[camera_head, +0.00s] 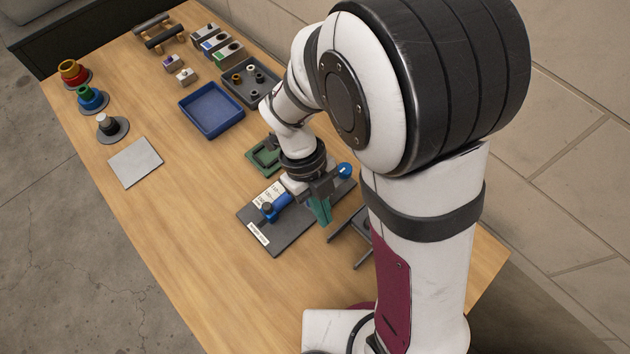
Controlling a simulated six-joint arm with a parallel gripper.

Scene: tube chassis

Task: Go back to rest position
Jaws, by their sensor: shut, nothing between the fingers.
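My gripper (320,212) hangs from the white arm over the right part of a dark board (282,238) on the wooden table. Its teal fingers point down and appear closed, with nothing seen between them. The board carries a blue fitting (275,207), white labels and a blue ball (344,170) near its far right end. The wrist hides part of the board, and I cannot tell whether the fingertips touch it.
A blue tray (212,126) and a dark parts tray (235,91) stand farther back. A grey plate (135,162) lies left. A dark stand (352,236) is right of the gripper. The front left table is clear.

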